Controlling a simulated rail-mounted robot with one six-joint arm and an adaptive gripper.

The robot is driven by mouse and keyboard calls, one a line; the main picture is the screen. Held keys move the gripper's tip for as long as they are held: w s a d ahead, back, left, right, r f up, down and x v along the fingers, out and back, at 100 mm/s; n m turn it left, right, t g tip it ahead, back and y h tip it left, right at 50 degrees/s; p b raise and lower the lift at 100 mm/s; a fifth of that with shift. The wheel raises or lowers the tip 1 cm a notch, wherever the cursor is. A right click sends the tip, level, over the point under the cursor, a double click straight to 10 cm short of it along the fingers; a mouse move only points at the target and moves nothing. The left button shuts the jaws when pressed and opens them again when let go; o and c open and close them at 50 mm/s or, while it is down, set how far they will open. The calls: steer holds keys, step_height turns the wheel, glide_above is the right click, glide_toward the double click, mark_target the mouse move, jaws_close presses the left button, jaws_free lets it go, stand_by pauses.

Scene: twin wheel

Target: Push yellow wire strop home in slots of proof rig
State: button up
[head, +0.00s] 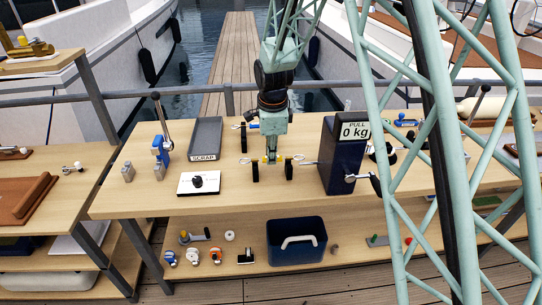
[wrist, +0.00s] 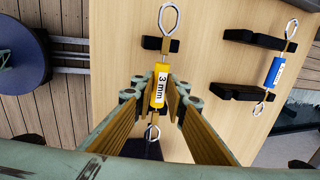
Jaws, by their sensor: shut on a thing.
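The yellow wire strop (wrist: 160,85), marked "3 mm", is between the fingers of my gripper (wrist: 156,100) in the wrist view. My gripper is shut on its yellow sleeve. A wire eye shows at each end of the strop. Its upper ferrule lies across a black slotted post (wrist: 150,43); I cannot tell how deep it sits. In the head view my gripper (head: 271,158) points down between the left post (head: 255,171) and the right post (head: 289,170) of the proof rig. The rig's dark box (head: 342,165) reads "PULL 0 kg". The strop's lower end is partly hidden.
A blue strop (wrist: 273,72) lies across two other black posts (wrist: 252,39). In the head view, a white card with a black knob (head: 198,183) and a grey SCRAP tray (head: 206,139) stand left. A blue bin (head: 296,254) is on the shelf below.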

steer(key=shift+f+b, duration=1.15)
steer(key=shift+f, duration=0.4)
stand_by(0.5)
steer(key=o, duration=1)
steer(key=shift+r, duration=0.1)
steer(key=shift+s+d+r, duration=0.1)
steer(key=shift+s+r, duration=0.3)
steer(key=shift+r, duration=1.55)
steer(key=shift+s+a+r, duration=0.1)
steer(key=shift+s+r, duration=0.25)
steer(key=shift+r, duration=1.55)
steer(key=shift+s+d+r, duration=0.1)
steer(key=shift+s+r, duration=0.3)
steer(key=shift+r, duration=1.55)
